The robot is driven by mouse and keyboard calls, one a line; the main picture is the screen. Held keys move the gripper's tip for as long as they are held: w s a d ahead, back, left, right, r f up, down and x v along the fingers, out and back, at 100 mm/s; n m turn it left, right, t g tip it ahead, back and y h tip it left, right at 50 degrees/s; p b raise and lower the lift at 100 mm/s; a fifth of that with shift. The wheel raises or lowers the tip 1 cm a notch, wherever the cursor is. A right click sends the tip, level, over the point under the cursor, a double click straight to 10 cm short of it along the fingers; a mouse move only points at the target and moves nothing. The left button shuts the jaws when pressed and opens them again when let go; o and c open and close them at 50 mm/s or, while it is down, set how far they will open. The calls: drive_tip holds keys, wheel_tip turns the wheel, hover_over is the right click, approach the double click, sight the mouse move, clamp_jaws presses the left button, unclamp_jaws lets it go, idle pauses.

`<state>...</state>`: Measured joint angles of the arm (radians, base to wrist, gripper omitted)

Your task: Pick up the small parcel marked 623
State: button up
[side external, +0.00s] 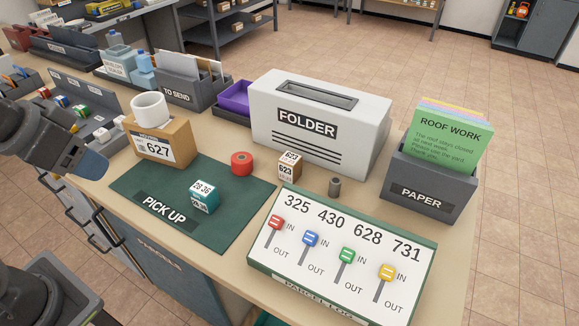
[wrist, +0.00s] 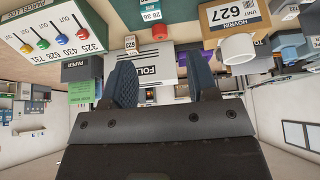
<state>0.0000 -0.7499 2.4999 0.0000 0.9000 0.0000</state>
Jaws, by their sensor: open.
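The small parcel marked 623 (side external: 289,165) is a brown box with white labels. It stands on the counter in front of the white FOLDER box, to the right of a red roll. It also shows small in the wrist view (wrist: 131,45), above the left finger. My gripper (wrist: 164,68) is open with nothing between its dark blue fingers. In the side external view, my arm's end comes in at the left edge, next to the larger 627 parcel (side external: 160,146) and well away from the 623 parcel.
The red roll (side external: 242,163) and a small grey cylinder (side external: 334,187) flank the parcel. The FOLDER box (side external: 319,120) stands behind it. The parcel log board (side external: 340,255) lies in front. A teal box (side external: 202,197) sits on the green PICK UP mat (side external: 235,235). A white roll tops the 627 parcel.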

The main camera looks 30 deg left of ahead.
sight(290, 157)
drive_tip(key=shift+o, duration=0.3)
drive_tip(key=o, duration=0.4)
